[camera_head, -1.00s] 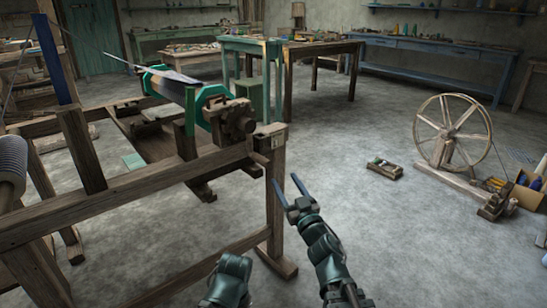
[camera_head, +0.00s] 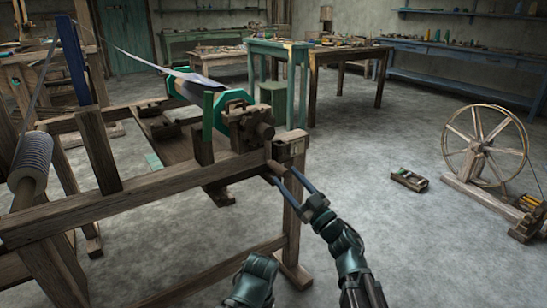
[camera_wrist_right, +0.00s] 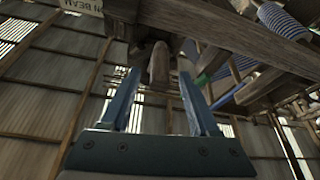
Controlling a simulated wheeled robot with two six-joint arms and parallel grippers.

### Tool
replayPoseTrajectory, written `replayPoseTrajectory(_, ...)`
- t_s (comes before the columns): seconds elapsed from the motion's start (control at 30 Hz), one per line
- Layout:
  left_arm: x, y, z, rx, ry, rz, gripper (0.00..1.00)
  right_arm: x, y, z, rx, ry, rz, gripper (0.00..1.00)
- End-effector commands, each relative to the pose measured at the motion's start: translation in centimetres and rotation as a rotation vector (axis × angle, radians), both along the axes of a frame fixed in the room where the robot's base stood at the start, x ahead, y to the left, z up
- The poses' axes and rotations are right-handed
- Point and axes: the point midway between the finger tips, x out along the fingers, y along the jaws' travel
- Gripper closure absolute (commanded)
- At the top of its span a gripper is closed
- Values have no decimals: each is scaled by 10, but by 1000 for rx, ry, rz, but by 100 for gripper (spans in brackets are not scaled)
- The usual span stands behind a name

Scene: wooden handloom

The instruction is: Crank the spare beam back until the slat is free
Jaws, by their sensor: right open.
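The beam with green end plates (camera_head: 236,97) lies across the loom frame, with a dark wrap on it. A thin grey strip, perhaps the slat (camera_head: 196,78), lies over its top and tapers toward a taut line. A wooden block and hub (camera_head: 258,130) sit at the beam's near end. My right gripper (camera_head: 279,168) is open at the loom's corner post, just below the hub. In the right wrist view, a rounded wooden piece, perhaps the crank handle (camera_wrist_right: 159,64), shows between the open fingers (camera_wrist_right: 158,85); I cannot tell whether they touch it. My left gripper is out of view.
The loom's wooden rail (camera_head: 130,196) runs across the left, with a thread-wound roller (camera_head: 31,165) at its end. A spinning wheel (camera_head: 484,145) and a small wooden tray (camera_head: 409,180) stand on the floor at right. The floor between them and the loom is clear.

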Motion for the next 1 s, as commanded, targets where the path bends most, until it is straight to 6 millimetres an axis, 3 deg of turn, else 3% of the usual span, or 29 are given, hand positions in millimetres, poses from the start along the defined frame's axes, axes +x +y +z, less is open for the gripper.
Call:
replayPoseTrajectory(0.1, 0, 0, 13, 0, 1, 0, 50, 20, 16, 13, 1, 0, 3, 38)
replayPoseTrajectory(0.4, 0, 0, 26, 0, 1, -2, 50, 47, 39, 26, 0, 0, -1, 38)
replayPoseTrajectory(0.87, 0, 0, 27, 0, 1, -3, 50, 52, 44, 28, 0, 0, -1, 38)
replayPoseTrajectory(1.0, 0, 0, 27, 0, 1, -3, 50, 52, 44, 28, 0, 0, -1, 63)
